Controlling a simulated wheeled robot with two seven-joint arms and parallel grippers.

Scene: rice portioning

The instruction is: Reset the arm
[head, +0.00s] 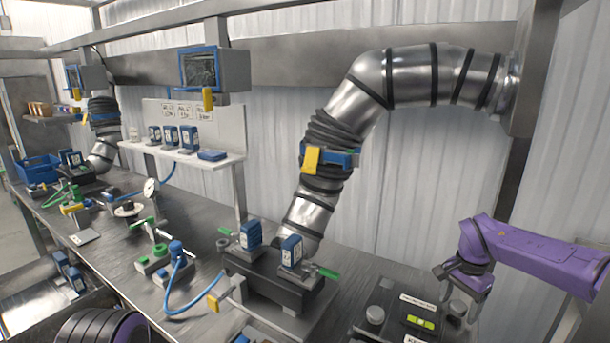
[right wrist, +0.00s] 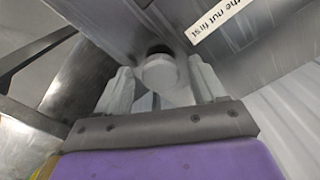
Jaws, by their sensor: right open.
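My purple right arm (head: 535,255) reaches in from the right edge of the head view. Its gripper (head: 458,292) points down over the right end of the bench. In the right wrist view the two pale fingers of this gripper (right wrist: 160,80) are apart. A round grey-white knob (right wrist: 160,72) shows between or just beyond them; I cannot tell whether they touch it. A purple, black-banded part at the lower left of the head view looks like my left arm; its gripper is not seen.
A dark panel (head: 398,318) with a lit green display lies below the right gripper. A dark block (head: 262,280) with blue parts and green handles stands left of it. A large metal duct (head: 345,105) rises behind. A sign (right wrist: 222,20) shows near the fingers.

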